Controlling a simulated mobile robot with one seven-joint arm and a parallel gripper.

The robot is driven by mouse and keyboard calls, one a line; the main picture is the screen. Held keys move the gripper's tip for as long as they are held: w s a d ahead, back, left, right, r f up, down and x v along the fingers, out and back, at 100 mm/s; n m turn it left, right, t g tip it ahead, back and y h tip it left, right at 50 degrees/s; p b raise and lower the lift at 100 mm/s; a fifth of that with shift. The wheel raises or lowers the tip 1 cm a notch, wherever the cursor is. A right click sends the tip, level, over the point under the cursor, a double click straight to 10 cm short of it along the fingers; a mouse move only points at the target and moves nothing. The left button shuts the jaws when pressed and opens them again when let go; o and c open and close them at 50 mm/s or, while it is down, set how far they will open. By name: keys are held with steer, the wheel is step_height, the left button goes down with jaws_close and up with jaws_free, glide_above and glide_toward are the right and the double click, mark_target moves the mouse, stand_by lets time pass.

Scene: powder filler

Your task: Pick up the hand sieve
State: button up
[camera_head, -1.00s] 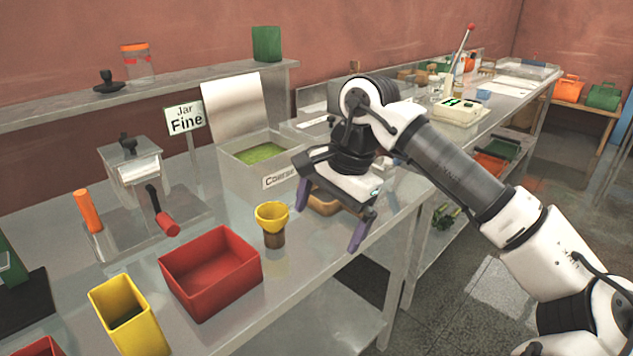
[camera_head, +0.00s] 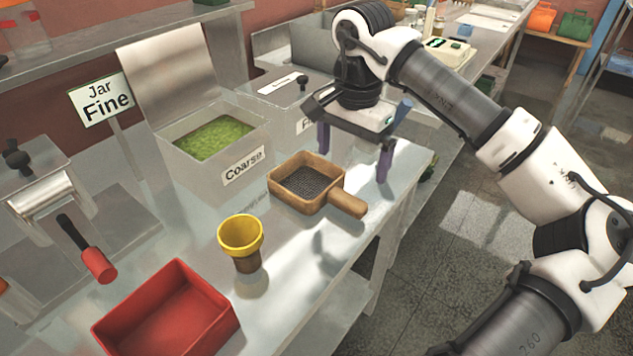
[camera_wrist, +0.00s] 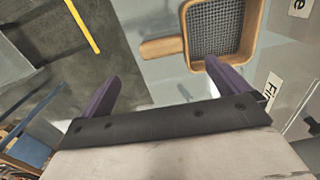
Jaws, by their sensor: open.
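The hand sieve (camera_head: 299,187) is a square wooden frame with dark mesh and a short wooden handle (camera_head: 349,204). It lies on the metal bench in front of the bin labelled Coarse, its handle toward the bench's front edge. My gripper (camera_head: 354,159) is open and empty, above the bench and to the right of the sieve. In the wrist view the sieve (camera_wrist: 215,28) is at the top, with its handle (camera_wrist: 162,47) pointing left. There the purple fingers of my gripper (camera_wrist: 160,82) are spread apart below the handle and do not touch it.
A yellow-topped cup (camera_head: 241,237) stands left of the sieve. A red box (camera_head: 166,312) is at the front left. The Coarse bin (camera_head: 212,142) with green contents stands behind, near a lidded bin (camera_head: 296,97). A Jar Fine sign (camera_head: 101,98) stands left.

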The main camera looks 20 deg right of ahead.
glide_above(346, 196)
steer(key=f, duration=0.4)
steer(key=f+p, duration=0.1)
steer(key=f, duration=0.1)
steer(key=shift+s, duration=0.4)
steer(key=shift+w+f+p, duration=0.2)
steer(key=shift+f+p, duration=0.35)
steer(key=shift+f, duration=0.75)
steer(key=shift+w+f+p, duration=0.15)
steer(key=shift+f+p, duration=0.35)
steer(key=shift+f, duration=0.75)
steer(key=c, duration=1)
